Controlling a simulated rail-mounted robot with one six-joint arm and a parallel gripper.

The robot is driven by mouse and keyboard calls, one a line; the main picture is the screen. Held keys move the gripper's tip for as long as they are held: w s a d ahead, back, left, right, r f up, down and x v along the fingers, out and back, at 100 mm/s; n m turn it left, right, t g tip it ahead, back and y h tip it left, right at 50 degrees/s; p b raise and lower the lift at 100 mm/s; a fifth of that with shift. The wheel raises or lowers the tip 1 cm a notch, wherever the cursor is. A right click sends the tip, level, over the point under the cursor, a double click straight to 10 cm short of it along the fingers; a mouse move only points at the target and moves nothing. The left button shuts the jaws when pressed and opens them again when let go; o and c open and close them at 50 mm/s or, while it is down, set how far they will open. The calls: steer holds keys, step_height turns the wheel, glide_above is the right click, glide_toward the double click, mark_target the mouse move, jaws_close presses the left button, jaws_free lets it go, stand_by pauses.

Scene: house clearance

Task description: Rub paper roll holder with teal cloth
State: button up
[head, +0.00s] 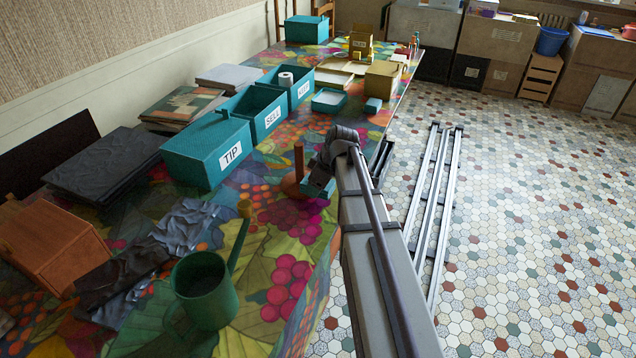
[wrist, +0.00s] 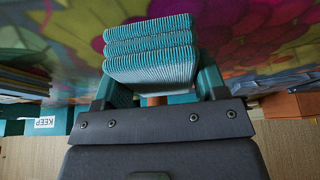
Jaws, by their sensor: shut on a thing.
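The teal cloth (wrist: 150,50) is a folded, ribbed stack in the wrist view. My gripper (wrist: 160,85) is shut on it, one finger at each side. In the head view my gripper (head: 318,184) is low over the patterned table, and the cloth there is hard to tell from the teal fingers. The paper roll holder appears to be the upright brown wooden post (head: 299,160) just left of my gripper, with its base partly hidden. A brown bit (wrist: 155,100) shows below the cloth in the wrist view. I cannot tell whether cloth and holder touch.
A green watering can (head: 205,290) stands at the front, with a wooden box (head: 50,245) to the left.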

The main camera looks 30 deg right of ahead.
steer(key=shift+w+d, duration=0.1)
steer(key=shift+w+d, duration=0.4)
steer(key=shift+d, duration=0.15)
steer(key=shift+w+d+f, duration=0.1)
steer(key=shift+w+d, duration=0.35)
steer(key=shift+d, duration=0.1)
stand_by(0.6)
steer(key=shift+w+d, duration=0.4)
steer(key=shift+d, duration=0.15)
steer(key=shift+w+d, duration=0.1)
steer(key=shift+w+d, duration=0.4)
steer(key=shift+d, duration=0.1)
